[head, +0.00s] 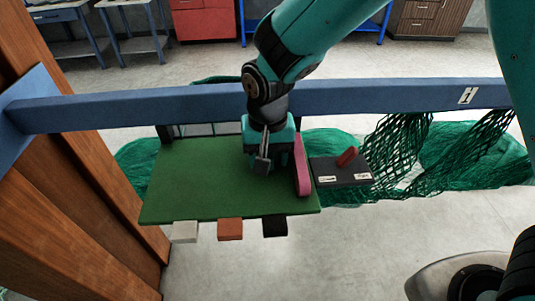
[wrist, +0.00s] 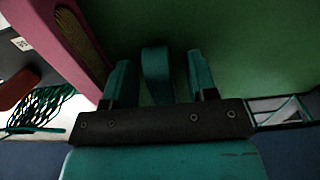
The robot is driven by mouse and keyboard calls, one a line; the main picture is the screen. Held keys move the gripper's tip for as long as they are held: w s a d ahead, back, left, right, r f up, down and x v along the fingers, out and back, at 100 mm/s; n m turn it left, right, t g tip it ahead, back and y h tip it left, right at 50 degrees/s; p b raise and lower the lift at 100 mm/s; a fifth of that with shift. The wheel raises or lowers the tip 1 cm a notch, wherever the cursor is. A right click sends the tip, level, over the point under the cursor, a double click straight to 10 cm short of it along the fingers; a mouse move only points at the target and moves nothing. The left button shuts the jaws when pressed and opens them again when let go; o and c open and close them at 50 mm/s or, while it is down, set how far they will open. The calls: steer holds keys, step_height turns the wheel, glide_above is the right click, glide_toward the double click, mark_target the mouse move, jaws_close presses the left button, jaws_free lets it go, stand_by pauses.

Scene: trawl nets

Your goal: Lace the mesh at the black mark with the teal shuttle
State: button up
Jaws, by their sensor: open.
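My gripper (head: 266,160) is low over the right part of the green board (head: 190,180). In the wrist view its two teal fingers stand apart (wrist: 160,62). A teal strip, which looks like the teal shuttle (wrist: 156,85), lies between them with gaps on both sides; I cannot tell if it touches. My gripper hides it in the head view. A black tab (head: 275,226) sticks out at the board's front edge, beside an orange tab (head: 230,229) and a white tab (head: 185,232). I cannot tell which of these, if any, is the black mark. Green mesh (head: 400,145) hangs from the blue beam.
A pink piece (head: 302,165) stands just right of my gripper, also close in the wrist view (wrist: 62,40). A dark box (head: 340,172) with a red lever (head: 347,156) is right of the board. The blue beam (head: 180,104) crosses behind. A wooden post (head: 90,200) is left.

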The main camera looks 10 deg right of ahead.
step_height(320, 180, up, 17)
steer(key=b, duration=0.3)
steer(key=shift+r, duration=0.2)
steer(key=shift+s+d, duration=0.1)
